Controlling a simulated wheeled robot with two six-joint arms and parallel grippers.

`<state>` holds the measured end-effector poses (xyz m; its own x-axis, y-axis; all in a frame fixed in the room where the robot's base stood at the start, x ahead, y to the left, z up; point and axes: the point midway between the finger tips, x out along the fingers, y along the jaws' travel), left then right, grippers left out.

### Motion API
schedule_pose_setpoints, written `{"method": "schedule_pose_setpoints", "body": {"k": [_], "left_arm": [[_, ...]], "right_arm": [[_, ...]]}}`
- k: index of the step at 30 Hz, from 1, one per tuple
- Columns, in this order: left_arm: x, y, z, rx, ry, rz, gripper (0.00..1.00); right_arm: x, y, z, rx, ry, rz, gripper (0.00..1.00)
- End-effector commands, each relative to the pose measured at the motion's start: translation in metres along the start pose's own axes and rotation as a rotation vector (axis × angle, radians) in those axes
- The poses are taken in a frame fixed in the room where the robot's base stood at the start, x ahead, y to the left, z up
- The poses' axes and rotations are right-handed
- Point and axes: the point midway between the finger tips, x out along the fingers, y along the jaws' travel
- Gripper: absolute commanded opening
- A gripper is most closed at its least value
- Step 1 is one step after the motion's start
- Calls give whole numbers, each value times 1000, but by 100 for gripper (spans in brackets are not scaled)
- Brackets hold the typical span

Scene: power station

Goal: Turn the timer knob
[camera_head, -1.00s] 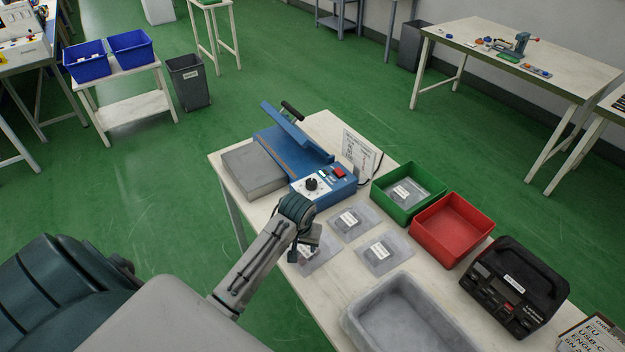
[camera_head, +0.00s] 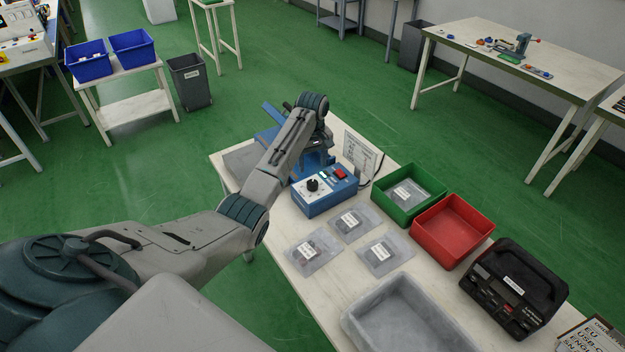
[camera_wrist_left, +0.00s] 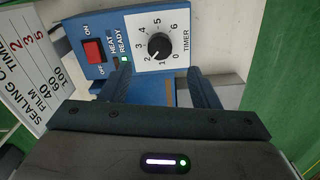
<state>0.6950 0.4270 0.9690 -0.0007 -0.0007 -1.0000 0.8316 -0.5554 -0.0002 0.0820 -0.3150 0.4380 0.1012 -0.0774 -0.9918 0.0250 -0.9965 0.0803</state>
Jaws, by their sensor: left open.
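The timer knob (camera_head: 312,185) is a round black knob on a white dial, on the front control box (camera_head: 326,200) of the blue heat sealer. It also shows in the left wrist view (camera_wrist_left: 159,45), with dial numbers 0 to 6; its light mark appears to point near 1 or 2. My left gripper (camera_wrist_left: 157,70) is open and empty, its fingers pointing toward the control panel on either side of the dial, short of the knob. My right gripper is out of view.
A red switch (camera_wrist_left: 93,51) and a lit green lamp (camera_wrist_left: 125,59) sit beside the dial. A settings card (camera_head: 361,155) stands beside the sealer. Several bagged parts, a green bin (camera_head: 378,193), a red bin (camera_head: 423,240) and a grey tray (camera_head: 352,326) share the table.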

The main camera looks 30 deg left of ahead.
Motion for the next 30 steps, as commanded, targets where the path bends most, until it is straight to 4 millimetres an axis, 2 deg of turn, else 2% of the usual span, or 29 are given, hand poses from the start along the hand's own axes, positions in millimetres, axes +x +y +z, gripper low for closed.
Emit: {"method": "schedule_pose_setpoints", "body": {"k": [6,12,18,25,26,30], "left_arm": [[42,0,1,2,-3,-3,56],[72,0,0,1,-1,-1,56],[83,0,1,3,1,0,56],[84,0,0,3,1,0,56],[84,0,0,3,1,0,54],[84,0,0,3,1,0,26]], "right_arm": [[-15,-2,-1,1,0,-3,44],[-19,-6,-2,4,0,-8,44],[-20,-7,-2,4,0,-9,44],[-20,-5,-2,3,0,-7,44],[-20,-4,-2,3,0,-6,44],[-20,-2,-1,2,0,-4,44]]}}
